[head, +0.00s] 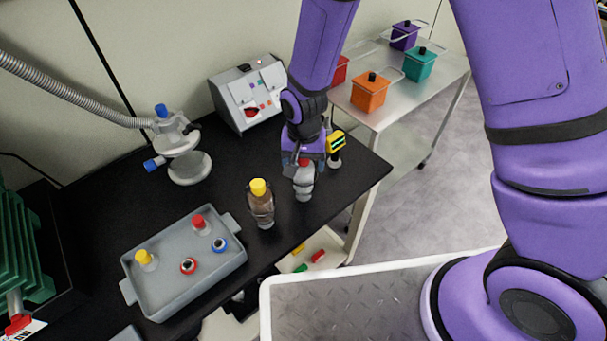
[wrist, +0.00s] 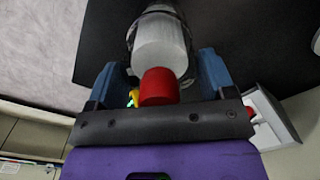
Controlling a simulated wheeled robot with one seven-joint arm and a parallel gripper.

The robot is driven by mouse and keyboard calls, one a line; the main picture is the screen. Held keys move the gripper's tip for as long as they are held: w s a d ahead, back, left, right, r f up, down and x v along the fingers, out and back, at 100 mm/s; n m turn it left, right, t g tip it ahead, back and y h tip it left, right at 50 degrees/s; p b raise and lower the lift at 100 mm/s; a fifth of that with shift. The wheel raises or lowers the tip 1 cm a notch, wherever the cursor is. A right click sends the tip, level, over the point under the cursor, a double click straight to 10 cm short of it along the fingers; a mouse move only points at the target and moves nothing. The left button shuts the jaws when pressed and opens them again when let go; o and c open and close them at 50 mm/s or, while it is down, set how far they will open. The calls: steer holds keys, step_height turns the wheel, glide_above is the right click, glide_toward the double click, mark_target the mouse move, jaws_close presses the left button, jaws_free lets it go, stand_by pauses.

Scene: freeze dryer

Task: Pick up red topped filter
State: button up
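The red topped filter is a pale grey-white vessel (head: 304,184) with a red cap, upright near the right end of the black bench. In the wrist view its white body (wrist: 162,45) and red cap (wrist: 158,88) lie between my fingers. My gripper (head: 304,166) points down over it. In the wrist view the blue fingers of my gripper (wrist: 163,70) stand wide, one on each side of the vessel, with slim gaps showing beside the cap and upper body. The finger tips and the vessel's base are partly hidden.
A yellow-capped brown bottle (head: 261,208) stands just left of the vessel. A grey tray (head: 180,293) with several capped items lies further left. A yellow-and-black device (head: 336,143) is close behind on the right. A grey machine (head: 233,87) stands at the back.

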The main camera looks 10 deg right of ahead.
steer(key=shift+c, duration=0.6)
steer(key=shift+r, duration=0.1)
